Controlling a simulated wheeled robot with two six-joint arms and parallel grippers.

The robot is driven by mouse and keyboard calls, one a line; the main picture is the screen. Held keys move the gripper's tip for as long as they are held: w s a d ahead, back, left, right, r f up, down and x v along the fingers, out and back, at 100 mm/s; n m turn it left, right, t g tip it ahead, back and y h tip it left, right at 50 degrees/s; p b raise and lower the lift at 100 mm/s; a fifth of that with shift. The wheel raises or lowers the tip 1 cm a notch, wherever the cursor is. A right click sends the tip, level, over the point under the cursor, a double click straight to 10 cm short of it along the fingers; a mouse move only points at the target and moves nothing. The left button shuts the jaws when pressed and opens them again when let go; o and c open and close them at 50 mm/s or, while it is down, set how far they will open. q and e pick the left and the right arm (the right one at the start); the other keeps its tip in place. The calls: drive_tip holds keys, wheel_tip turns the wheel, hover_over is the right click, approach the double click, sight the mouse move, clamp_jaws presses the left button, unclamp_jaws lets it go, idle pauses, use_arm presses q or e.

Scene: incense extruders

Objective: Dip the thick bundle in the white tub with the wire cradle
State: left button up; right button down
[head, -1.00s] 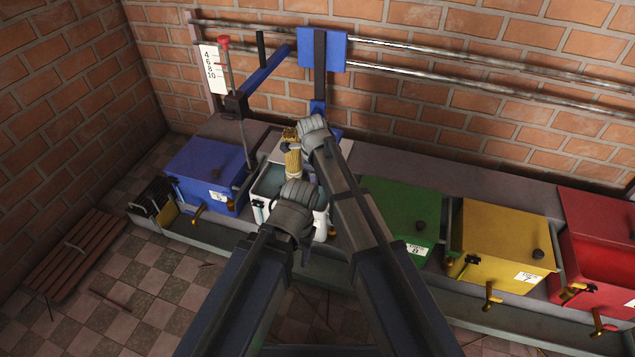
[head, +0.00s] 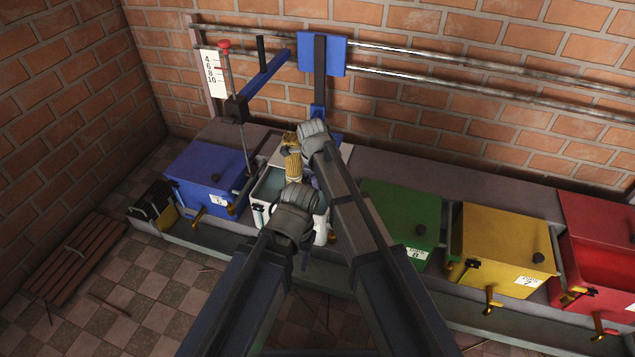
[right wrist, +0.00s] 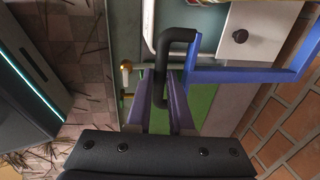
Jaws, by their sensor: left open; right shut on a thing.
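The thick bundle (head: 292,164) is tan with a paler lower part. It stands over the white tub (head: 258,210), which is open and holds grey-green liquid. Whether its lower end is in the liquid is hidden by my left gripper (head: 297,187), which is open just in front of the bundle. My right gripper (head: 304,142) is behind and right of the bundle. In the right wrist view, its purple fingers (right wrist: 168,98) are shut on a black handle (right wrist: 162,65) beside a blue bar (right wrist: 235,74). The wire cradle itself is not clearly visible.
A blue tub (head: 205,172) stands left of the white one. Green (head: 398,212), yellow (head: 503,240) and red (head: 600,225) tubs stand to the right. A red-topped rod (head: 235,90) and a blue bracket (head: 322,56) rise behind. A wooden slatted rack (head: 75,255) lies on the floor.

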drive_tip(key=shift+f, duration=0.15)
idle(0.8)
wheel_tip(320, 180, down, 4)
drive_tip(key=b, duration=0.4)
drive_tip(key=shift+r, duration=0.2)
drive_tip(key=c, duration=0.8)
unclamp_jaws()
drive_tip(key=r+p, duration=0.2)
drive_tip(key=s+r+p, duration=0.1)
drive_tip(key=r+p, duration=0.4)
drive_tip(key=shift+s+a+r+p, duration=0.25)
drive_tip(key=shift+r+p, duration=0.05)
drive_tip(key=shift+p, duration=0.05)
